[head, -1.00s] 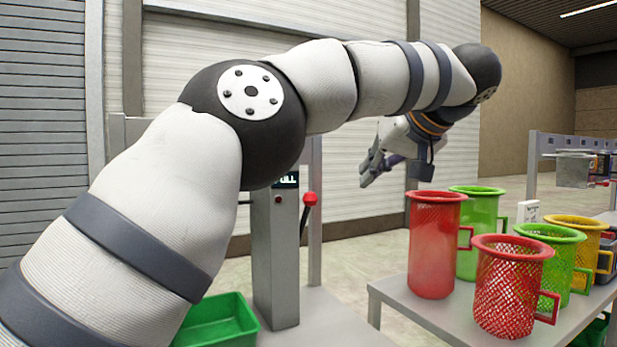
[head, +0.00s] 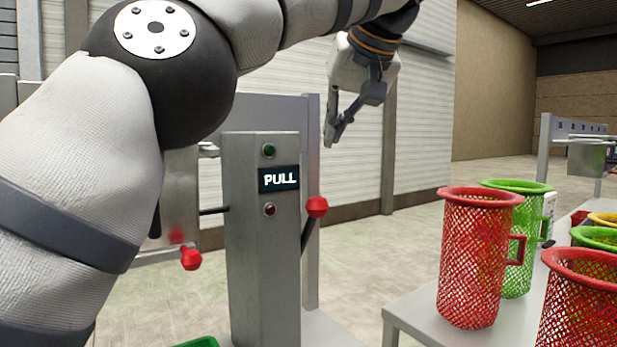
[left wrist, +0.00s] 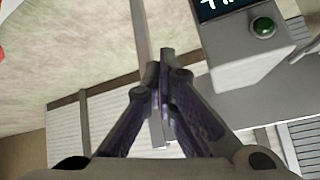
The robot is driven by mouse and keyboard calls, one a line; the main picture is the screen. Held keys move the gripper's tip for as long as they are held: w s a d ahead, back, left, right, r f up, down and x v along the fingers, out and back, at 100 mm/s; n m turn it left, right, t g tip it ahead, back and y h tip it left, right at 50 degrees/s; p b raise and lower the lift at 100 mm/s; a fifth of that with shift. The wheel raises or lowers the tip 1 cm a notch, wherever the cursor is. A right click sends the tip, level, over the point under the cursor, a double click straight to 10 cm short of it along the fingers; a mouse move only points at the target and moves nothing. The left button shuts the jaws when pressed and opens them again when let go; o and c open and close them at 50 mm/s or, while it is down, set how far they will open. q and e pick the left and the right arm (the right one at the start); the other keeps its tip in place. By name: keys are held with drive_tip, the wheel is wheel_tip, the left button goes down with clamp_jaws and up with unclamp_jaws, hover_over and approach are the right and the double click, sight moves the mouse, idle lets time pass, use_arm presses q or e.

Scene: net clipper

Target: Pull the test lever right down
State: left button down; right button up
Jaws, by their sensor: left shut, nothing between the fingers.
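A grey test column (head: 262,230) carries a lit screen (head: 278,179) reading PULL. On its right side a dark lever (head: 307,236) rises to a red ball knob (head: 317,206). A second red knob (head: 190,258) is at the column's left. My left gripper (head: 332,143) is shut and empty, pointing down above and slightly right of the lever's red ball, apart from it in the picture. In the left wrist view its shut fingertips (left wrist: 160,62) show beside the column's screen (left wrist: 215,8); the red ball cannot be made out for certain there. My right gripper is not in view.
A green button (head: 269,150) and a red button (head: 270,209) flank the screen. Red (head: 475,260) and green (head: 520,240) mesh cups stand on a table (head: 415,315) at the right. A green bin edge (head: 200,342) shows below. Open floor lies between column and table.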

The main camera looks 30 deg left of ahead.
use_arm(q)
drive_tip(key=shift+s+d+r, duration=0.15)
drive_tip(key=shift+d, duration=0.05)
drive_tip(key=shift+a, duration=0.1)
drive_tip(key=w+a+f+p, duration=0.1)
drive_tip(key=a+f, duration=0.2)
drive_tip(key=f, duration=0.6)
drive_tip(key=shift+a, duration=0.15)
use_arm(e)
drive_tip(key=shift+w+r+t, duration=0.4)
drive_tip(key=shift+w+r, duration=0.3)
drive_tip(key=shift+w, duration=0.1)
use_arm(q)
drive_tip(key=shift+w, duration=0.15)
